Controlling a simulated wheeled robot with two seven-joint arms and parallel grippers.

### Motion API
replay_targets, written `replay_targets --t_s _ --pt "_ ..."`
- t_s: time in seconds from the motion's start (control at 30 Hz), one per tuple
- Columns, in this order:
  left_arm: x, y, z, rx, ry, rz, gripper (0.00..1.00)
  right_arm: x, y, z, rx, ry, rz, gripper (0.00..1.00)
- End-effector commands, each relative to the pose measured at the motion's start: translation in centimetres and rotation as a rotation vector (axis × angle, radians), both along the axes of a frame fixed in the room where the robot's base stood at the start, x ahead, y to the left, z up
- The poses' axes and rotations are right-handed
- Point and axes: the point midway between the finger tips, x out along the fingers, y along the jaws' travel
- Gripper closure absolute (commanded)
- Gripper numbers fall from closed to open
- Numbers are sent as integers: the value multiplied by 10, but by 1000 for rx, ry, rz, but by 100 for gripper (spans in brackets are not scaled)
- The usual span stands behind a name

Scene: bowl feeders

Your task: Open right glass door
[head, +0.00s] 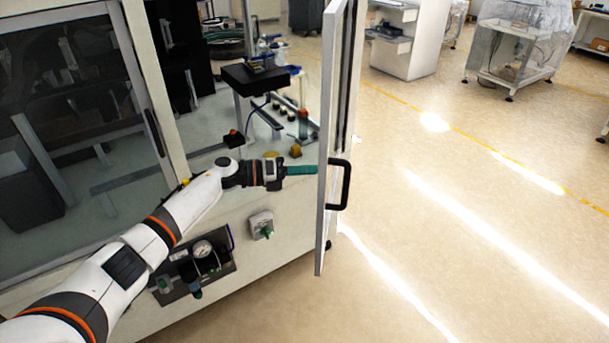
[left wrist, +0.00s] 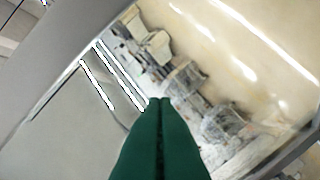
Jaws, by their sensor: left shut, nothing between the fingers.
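The right glass door (head: 328,240) stands swung out from the machine in the head view, seen nearly edge-on, with its black handle (head: 346,184) on the outer face toward the right. My left gripper (head: 315,170) reaches across the opening to the door's inner side, its green fingertips at or very near the door frame; I cannot tell if they touch. The green fingers (left wrist: 160,105) show closed together in the left wrist view, with nothing between them. A pale panel fills the left of that view. My right gripper is not in view.
The closed left glass door (head: 70,120) is at the left, with a dark handle (head: 155,132). Inside the opening are a black platform (head: 255,78) and small fixtures. A gauge panel (head: 200,262) and a switch (head: 261,225) sit on the machine's front.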

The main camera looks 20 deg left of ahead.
Motion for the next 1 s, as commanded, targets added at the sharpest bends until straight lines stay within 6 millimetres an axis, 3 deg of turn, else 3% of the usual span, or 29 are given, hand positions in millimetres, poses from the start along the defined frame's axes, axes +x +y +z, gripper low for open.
replay_targets --t_s 0.03,0.1,0.2,0.4,0.5,0.63,1.0 --pt "-5 6 25 91 -92 -87 100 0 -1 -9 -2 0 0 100" --pt "-19 14 55 254 -225 -228 100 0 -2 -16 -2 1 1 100" --pt "-41 34 88 505 -390 -412 100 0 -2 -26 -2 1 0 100" --pt "-75 77 122 832 -526 -632 100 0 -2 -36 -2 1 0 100" --pt "-82 86 127 890 -538 -672 100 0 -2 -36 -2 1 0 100" --pt "-82 81 123 901 -540 -684 100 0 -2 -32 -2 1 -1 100" --pt "-75 28 73 894 -538 -683 100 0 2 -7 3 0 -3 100"
